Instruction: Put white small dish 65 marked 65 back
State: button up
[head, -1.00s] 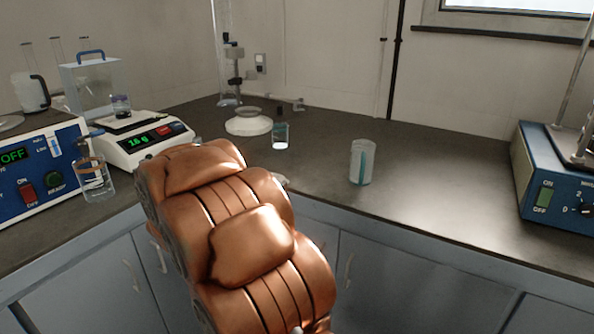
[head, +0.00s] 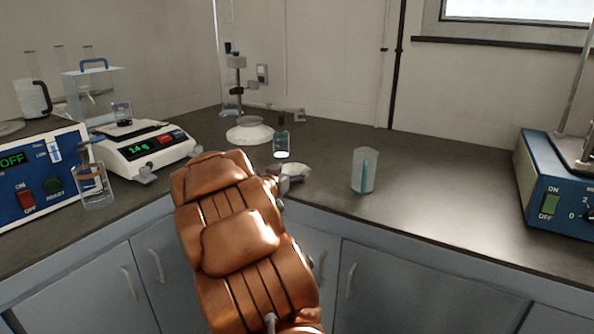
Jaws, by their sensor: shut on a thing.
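My copper-coloured arm fills the lower middle of the head view and hides most of my gripper (head: 277,181). At its far end, a small pale dish (head: 294,170) shows just past the arm, at the gripper; I take it as white small dish 65. The gripper is shut on it, above the counter near its front edge. The mark 65 cannot be read from here, and the fingertips are mostly hidden.
A balance (head: 143,150) with a small glass on its pan stands left of my arm. A wide white dish (head: 249,131), a small bottle (head: 281,145) and a beaker (head: 364,170) stand behind and right. A blue device (head: 550,190) is far right; the counter between is clear.

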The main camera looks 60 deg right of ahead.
aim_at(300, 166)
jog(key=d, duration=0.3)
jog(key=shift+w+d+f+b, duration=0.15)
jog(key=shift+d+b, duration=0.15)
jog(key=shift+d, duration=0.05)
jog(key=shift+d+f, duration=0.15)
jog(key=shift+d, duration=0.1)
jog(key=shift+a+f+b, duration=0.1)
jog(key=shift+b, duration=0.2)
jog(key=shift+f, duration=0.1)
jog(key=o, duration=1)
jog(key=shift+a, duration=0.25)
jog(key=s+a+p, duration=0.1)
jog(key=a+p, duration=0.1)
jog(key=a, duration=0.9)
jog(key=shift+s+a+r, duration=0.15)
jog(key=shift+a+r, duration=0.1)
jog(key=shift+r, duration=0.15)
